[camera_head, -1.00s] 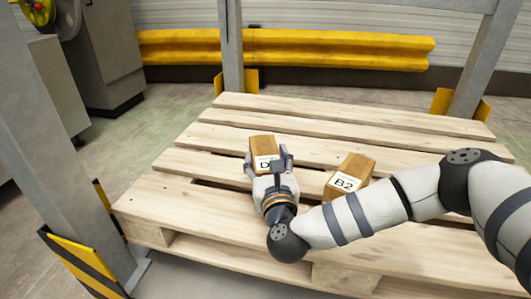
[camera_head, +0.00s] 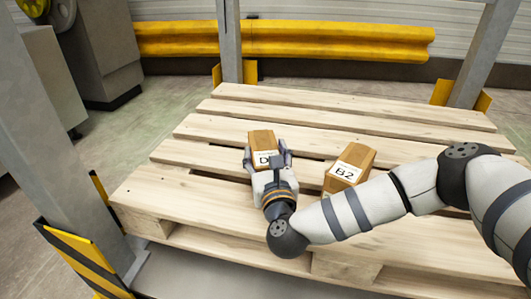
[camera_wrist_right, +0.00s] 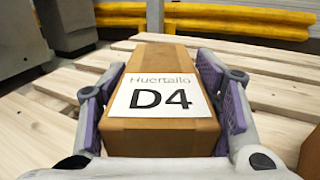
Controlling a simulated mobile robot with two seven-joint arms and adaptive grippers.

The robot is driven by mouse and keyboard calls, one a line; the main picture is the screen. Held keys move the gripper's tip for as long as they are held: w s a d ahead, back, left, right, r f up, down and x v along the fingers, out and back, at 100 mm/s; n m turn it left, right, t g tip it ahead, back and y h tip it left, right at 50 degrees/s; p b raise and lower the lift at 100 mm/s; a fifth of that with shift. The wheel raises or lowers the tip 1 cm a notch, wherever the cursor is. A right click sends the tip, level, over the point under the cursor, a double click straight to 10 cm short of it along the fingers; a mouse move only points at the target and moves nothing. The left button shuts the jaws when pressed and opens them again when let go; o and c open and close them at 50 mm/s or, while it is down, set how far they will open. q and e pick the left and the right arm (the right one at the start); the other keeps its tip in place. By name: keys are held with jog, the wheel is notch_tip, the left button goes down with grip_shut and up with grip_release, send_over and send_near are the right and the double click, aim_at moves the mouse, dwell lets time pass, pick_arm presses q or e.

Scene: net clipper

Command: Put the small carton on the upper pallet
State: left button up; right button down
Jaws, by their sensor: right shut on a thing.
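The small carton (camera_head: 262,138), brown with a white label reading D4, is between the fingers of my right gripper (camera_head: 267,158). In the right wrist view the carton (camera_wrist_right: 160,118) fills the middle, with a purple-padded finger against each side. My right gripper is shut on it. The carton is at the wooden slatted pallet (camera_head: 330,118), over its middle slats. I cannot tell whether its underside touches the slats. My left gripper is not in view.
Another carton (camera_head: 352,160), labelled B2, stands on the pallet to the right, close to my right forearm. Grey posts (camera_head: 70,130) with yellow guards flank the pallet. A yellow barrier (camera_head: 330,45) runs behind. The rear slats are bare.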

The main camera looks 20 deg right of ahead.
jog(key=shift+c, duration=2.3)
grip_release()
jog(key=shift+f, duration=0.1)
